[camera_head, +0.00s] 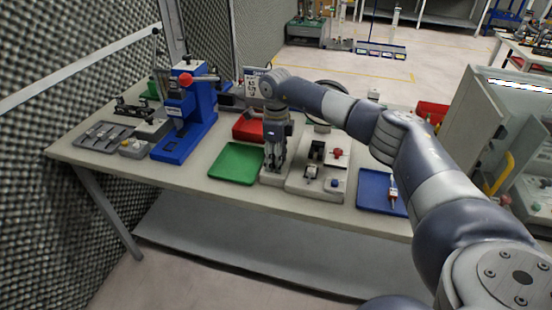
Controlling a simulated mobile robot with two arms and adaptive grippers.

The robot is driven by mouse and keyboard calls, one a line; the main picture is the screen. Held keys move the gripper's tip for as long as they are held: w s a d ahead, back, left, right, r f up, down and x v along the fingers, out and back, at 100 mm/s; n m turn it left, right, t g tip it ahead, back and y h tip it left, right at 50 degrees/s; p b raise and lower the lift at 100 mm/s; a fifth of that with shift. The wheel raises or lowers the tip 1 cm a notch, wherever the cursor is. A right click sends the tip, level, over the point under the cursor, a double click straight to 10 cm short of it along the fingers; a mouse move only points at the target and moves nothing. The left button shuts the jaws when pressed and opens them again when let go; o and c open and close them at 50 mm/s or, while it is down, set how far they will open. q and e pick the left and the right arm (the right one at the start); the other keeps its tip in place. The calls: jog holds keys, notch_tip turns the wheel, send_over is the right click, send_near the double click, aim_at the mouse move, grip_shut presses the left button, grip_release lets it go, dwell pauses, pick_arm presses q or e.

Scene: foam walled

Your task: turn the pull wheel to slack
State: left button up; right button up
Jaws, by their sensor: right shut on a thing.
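My right gripper (274,165) points down over a narrow grey block (273,181) on the table, between the green tray and a grey fixture. It is shut on a small part at this block, which I take to be the pull wheel; the fingers hide it, so its turn cannot be read. My left gripper is not in view.
A green tray (237,163) lies left of the gripper, with a red bin (248,128) behind it. A blue press (184,135) stands further left. A blue tray (376,190) lies on the right. My right arm crosses above the table's right half.

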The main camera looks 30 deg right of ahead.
jog(key=o, duration=1.1)
jog(key=shift+r, duration=0.1)
notch_tip(320, 180, up, 12)
jog(key=shift+f, duration=0.1)
